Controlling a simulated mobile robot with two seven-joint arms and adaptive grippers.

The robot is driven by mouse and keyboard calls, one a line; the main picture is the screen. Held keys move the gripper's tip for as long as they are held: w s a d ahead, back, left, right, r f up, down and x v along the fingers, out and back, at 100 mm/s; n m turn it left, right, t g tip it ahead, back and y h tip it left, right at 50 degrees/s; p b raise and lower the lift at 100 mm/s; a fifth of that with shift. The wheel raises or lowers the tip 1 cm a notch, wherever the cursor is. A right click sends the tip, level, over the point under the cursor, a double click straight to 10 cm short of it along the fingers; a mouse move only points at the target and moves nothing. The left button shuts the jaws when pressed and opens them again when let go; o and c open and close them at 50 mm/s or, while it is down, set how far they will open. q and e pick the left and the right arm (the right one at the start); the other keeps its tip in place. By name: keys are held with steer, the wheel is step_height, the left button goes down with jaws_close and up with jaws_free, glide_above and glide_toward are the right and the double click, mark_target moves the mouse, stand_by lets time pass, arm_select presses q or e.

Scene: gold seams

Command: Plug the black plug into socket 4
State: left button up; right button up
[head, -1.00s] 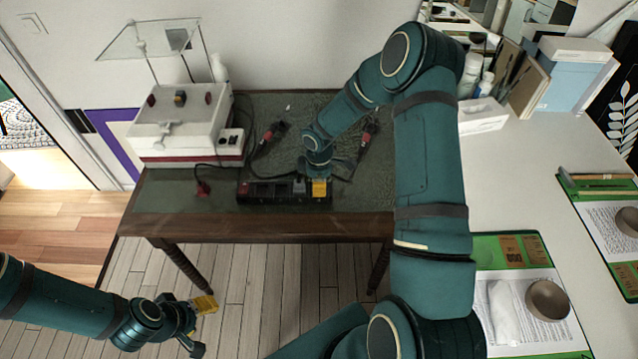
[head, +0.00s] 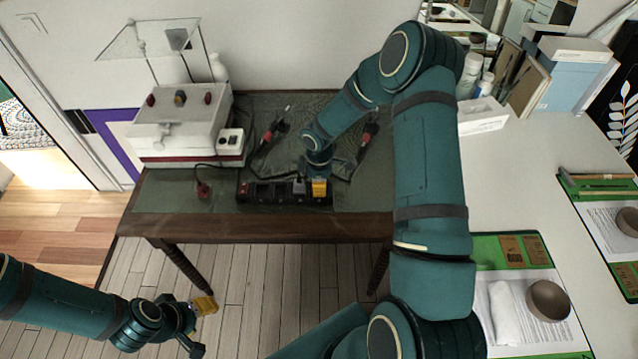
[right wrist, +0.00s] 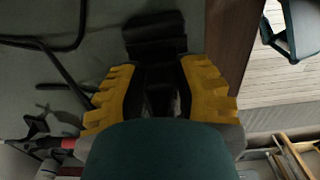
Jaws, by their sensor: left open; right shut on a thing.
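A black power strip (head: 255,195) lies along the front of the dark table. My right gripper (head: 319,188) is over its right end, with yellow fingertips down at the strip. In the right wrist view my right gripper (right wrist: 160,95) is shut on a dark thing, likely the black plug (right wrist: 160,100); the strip (right wrist: 155,30) runs up from it. The plug blends with the strip, so I cannot tell whether it is seated or in which socket. A grey block (head: 299,187) sits on the strip just left of the fingers. My left gripper (head: 205,325) is open and empty, away from the table.
A white box (head: 180,125) stands at the table's left back. A red plug (head: 203,190) on a cord lies left of the strip. Red-and-black cable ends (head: 270,135) lie behind it. A white table (head: 500,190) with bowls and papers is at right.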

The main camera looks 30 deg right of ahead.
steer(key=shift+f+b, duration=0.4)
steer(key=shift+f, duration=0.1)
steer(key=shift+o, duration=0.2)
steer(key=shift+s+f+b, duration=0.4)
steer(key=shift+f+b, duration=0.05)
steer(key=shift+f, duration=0.15)
steer(key=o, duration=0.9)
steer(key=shift+o, duration=1.1)
steer(key=shift+w+f, duration=0.1)
steer(key=r, duration=1.2)
steer(key=shift+w+r, duration=0.2)
steer(key=shift+r, duration=0.2)
